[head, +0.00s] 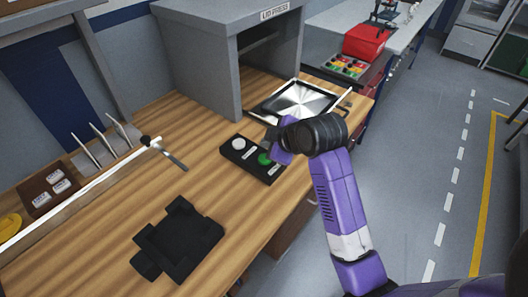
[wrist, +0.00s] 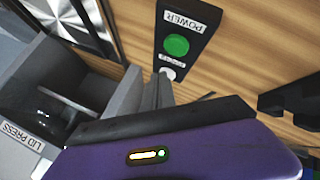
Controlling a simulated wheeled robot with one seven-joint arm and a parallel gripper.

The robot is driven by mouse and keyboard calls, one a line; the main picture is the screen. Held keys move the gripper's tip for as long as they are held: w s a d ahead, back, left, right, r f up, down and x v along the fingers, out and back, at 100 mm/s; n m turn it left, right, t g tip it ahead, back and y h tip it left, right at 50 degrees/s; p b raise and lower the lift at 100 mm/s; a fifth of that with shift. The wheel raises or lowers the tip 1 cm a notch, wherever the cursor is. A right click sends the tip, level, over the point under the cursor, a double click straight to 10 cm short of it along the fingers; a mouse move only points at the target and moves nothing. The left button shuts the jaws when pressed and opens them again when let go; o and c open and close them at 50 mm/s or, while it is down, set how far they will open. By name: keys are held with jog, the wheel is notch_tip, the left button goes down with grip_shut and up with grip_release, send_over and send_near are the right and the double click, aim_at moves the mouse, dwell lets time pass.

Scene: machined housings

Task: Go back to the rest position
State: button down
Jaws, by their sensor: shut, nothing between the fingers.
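My purple arm reaches over the wooden bench, and my gripper (head: 272,138) is at the far right side of a black button box (head: 247,168). The box carries a white button (head: 238,143) and a green button (head: 265,158). In the wrist view my gripper's fingers (wrist: 158,88) are together with nothing between them. Their tips appear close to the white button (wrist: 168,74), partly covering that end of the box. The green button (wrist: 176,45), beside the POWER label, is clear of them. I cannot tell whether the fingers touch the box.
The grey lid press (head: 205,70) stands behind the box, with a metal tray (head: 262,113) beside it. A black fixture (head: 180,240) lies at the front of the bench. A lever (head: 172,158) stands on the left. Open floor (head: 410,170) lies to the right.

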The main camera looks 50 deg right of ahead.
jog(key=shift+r+p, duration=0.3)
jog(key=shift+r, duration=0.4)
jog(key=shift+f, duration=0.1)
notch_tip(320, 180, up, 6)
jog(key=w+d+m+t+h, duration=0.2)
jog(key=w+d+m+t, duration=0.1)
jog(key=m, duration=0.1)
jog(key=s+a+f+m+t+y, duration=0.1)
jog(key=s+a+f+y, duration=0.1)
jog(key=s+a, duration=1)
jog(key=s+a+f+t+y, duration=0.2)
jog(key=s+a, duration=1.1)
jog(key=s, duration=0.8)
jog(key=shift+s+f+m+y, duration=0.2)
jog(key=shift+f+m+y, duration=0.1)
jog(key=shift+f+m, duration=0.1)
